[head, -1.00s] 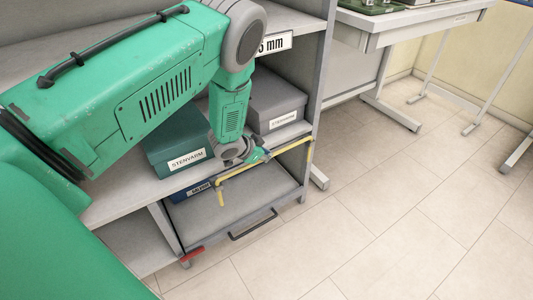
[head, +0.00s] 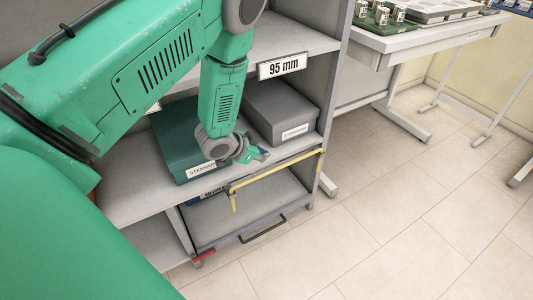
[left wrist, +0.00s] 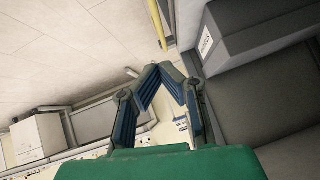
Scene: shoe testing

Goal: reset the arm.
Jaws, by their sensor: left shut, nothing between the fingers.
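My left arm comes in from the left in the head view, and its left gripper (head: 258,155) hangs in front of the shelf, between the green box and the grey box. In the left wrist view the fingers of the left gripper (left wrist: 160,68) meet at their tips and hold nothing. My right gripper is in neither view.
The shelf (head: 135,190) bears a green box (head: 172,140) and a grey box (head: 280,110), which also shows in the left wrist view (left wrist: 245,35). A yellow bar (head: 280,170) runs along the front. A worktable (head: 420,38) stands at the right. The tiled floor (head: 400,220) is clear.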

